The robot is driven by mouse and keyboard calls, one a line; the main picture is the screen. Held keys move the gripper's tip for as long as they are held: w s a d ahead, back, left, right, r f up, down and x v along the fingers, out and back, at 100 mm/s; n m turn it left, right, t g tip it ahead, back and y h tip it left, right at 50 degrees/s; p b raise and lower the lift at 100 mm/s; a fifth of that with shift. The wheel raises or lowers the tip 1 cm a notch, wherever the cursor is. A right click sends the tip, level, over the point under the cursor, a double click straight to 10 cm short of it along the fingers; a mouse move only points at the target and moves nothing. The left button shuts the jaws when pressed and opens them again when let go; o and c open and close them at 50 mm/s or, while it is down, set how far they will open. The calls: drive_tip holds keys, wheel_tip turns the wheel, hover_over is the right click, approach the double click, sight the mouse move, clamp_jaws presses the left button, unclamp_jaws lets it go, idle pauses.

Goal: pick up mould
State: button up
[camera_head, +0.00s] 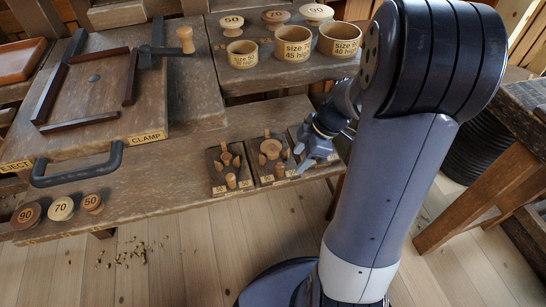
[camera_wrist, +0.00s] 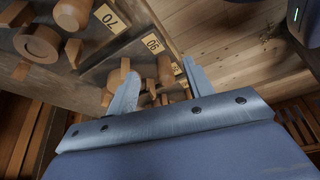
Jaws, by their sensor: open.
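Nothing in view carries the word mould, so I cannot tell for sure which thing it is. Candidates are three wooden cups marked with sizes: a small one (camera_head: 243,54), a middle one (camera_head: 293,44) and a larger one (camera_head: 340,39), standing on the rear bench. Others are the dark blocks with turned wooden pieces, the left block (camera_head: 216,172) and the middle block (camera_head: 262,172). My gripper (camera_head: 316,147) is over the right-hand block, partly hiding it. In the wrist view my gripper (camera_wrist: 162,88) is open, with wooden pegs (camera_wrist: 150,88) showing beyond its fingers.
A clamp board (camera_head: 140,110) with dark bars and a handle (camera_head: 78,172) lies left. Round knobs marked 90 (camera_head: 27,215), 70 (camera_head: 60,208) and 50 (camera_head: 92,203) sit on the front ledge. Lids (camera_head: 277,17) stand behind the cups. A wooden table (camera_head: 500,150) is at right.

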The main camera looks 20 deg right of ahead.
sight(281, 164)
drive_tip(key=shift+w+a, duration=0.25)
drive_tip(key=shift+a, duration=0.7)
drive_tip(key=shift+w+a, duration=0.25)
drive_tip(key=shift+a, duration=0.65)
drive_tip(key=b+x, duration=0.1)
drive_tip(key=x, duration=0.4)
drive_tip(key=shift+b, duration=0.3)
drive_tip(key=shift+c, duration=0.6)
clamp_jaws()
